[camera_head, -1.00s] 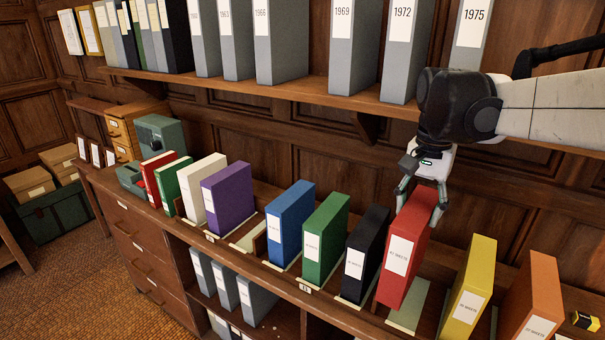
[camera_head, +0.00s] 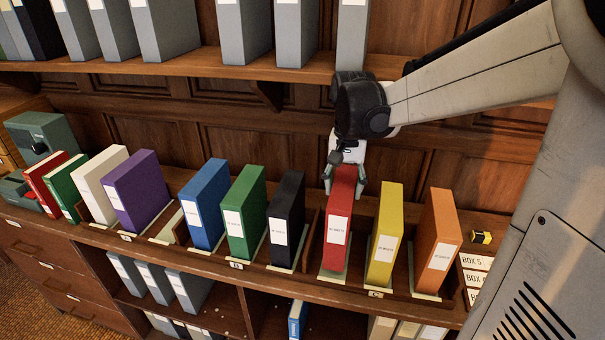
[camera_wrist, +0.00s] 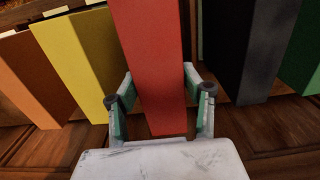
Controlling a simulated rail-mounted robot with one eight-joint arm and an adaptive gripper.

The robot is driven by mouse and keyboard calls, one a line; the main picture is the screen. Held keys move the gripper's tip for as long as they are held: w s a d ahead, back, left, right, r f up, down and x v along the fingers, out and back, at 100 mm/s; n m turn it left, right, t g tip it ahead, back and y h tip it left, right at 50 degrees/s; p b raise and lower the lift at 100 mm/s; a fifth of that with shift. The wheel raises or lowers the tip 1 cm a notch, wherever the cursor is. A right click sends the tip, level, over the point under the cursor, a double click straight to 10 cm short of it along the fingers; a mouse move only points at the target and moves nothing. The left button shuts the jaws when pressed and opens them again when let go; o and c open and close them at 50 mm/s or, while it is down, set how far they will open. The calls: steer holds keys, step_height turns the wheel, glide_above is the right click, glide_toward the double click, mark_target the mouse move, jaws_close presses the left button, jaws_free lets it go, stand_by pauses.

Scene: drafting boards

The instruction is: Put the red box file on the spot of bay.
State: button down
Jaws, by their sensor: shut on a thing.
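The red box file (camera_head: 339,220) stands upright between the black file (camera_head: 287,215) and the yellow file (camera_head: 386,235). My gripper (camera_head: 343,182) is shut on its top edge from above. In the wrist view the red box file (camera_wrist: 150,60) lies between the two fingers of my gripper (camera_wrist: 158,108). A pale strip shows at its foot; I cannot tell whether it rests on it or hangs just above. Another pale spot (camera_head: 168,226), between the purple and blue files, is bare.
A purple file (camera_head: 134,190), blue file (camera_head: 205,203), green file (camera_head: 244,212) and orange file (camera_head: 437,240) stand along the same counter (camera_head: 320,290). Grey files fill the shelf (camera_head: 170,66) above. A small yellow-and-black object (camera_head: 481,237) lies at right.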

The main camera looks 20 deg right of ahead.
steer(key=shift+f, duration=1.8)
steer(key=shift+f, duration=0.1)
steer(key=c, duration=1)
jaws_free()
steer(key=shift+o, duration=0.2)
